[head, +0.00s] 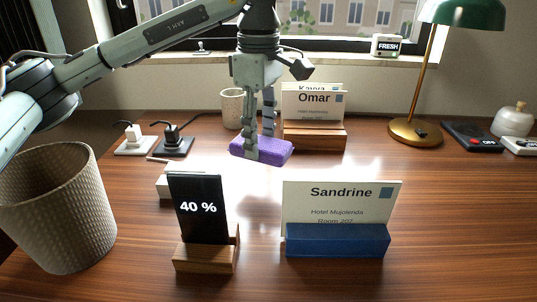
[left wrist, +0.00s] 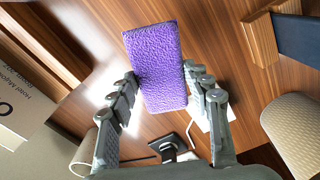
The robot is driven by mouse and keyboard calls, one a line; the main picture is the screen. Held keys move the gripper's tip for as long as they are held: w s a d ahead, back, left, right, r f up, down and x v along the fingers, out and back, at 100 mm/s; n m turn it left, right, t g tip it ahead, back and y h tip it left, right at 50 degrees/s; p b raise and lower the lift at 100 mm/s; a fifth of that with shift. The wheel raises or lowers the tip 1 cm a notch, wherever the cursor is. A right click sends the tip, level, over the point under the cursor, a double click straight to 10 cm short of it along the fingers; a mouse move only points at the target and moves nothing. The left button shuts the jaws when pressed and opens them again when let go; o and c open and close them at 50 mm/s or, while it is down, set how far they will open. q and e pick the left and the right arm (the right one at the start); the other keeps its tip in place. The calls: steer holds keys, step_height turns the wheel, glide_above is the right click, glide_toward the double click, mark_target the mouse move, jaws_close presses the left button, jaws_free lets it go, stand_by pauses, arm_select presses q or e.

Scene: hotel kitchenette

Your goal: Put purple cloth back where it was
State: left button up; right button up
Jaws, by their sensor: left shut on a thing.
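The purple cloth (head: 262,151) is a small folded, textured block. My left gripper (head: 259,145) comes down from above and is shut on it, near the middle of the desk. In the left wrist view the cloth (left wrist: 155,65) sits between the two fingers of the gripper (left wrist: 165,95), with its far end sticking out past them. I cannot tell whether the cloth touches the desk or hangs just above it. My right gripper is not in view.
A phone (head: 201,208) on a wooden stand and the Sandrine card in a blue holder (head: 337,241) stand in front. The Omar card's wooden holder (head: 314,137) and a cup (head: 232,108) are behind. A woven bin (head: 57,210) stands left, a lamp (head: 416,132) right.

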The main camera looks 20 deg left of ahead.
arm_select(q)
steer(key=w+f, duration=0.1)
steer(key=w, duration=0.2)
steer(key=shift+d+f, duration=0.15)
steer(key=shift+f, duration=0.25)
steer(key=shift+w+f, duration=0.35)
steer(key=shift+w, duration=0.05)
step_height(320, 180, down, 3)
steer(key=shift+f, duration=0.4)
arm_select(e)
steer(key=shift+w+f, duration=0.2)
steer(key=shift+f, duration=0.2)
arm_select(q)
steer(key=shift+f, duration=0.15)
steer(key=o, duration=1.2)
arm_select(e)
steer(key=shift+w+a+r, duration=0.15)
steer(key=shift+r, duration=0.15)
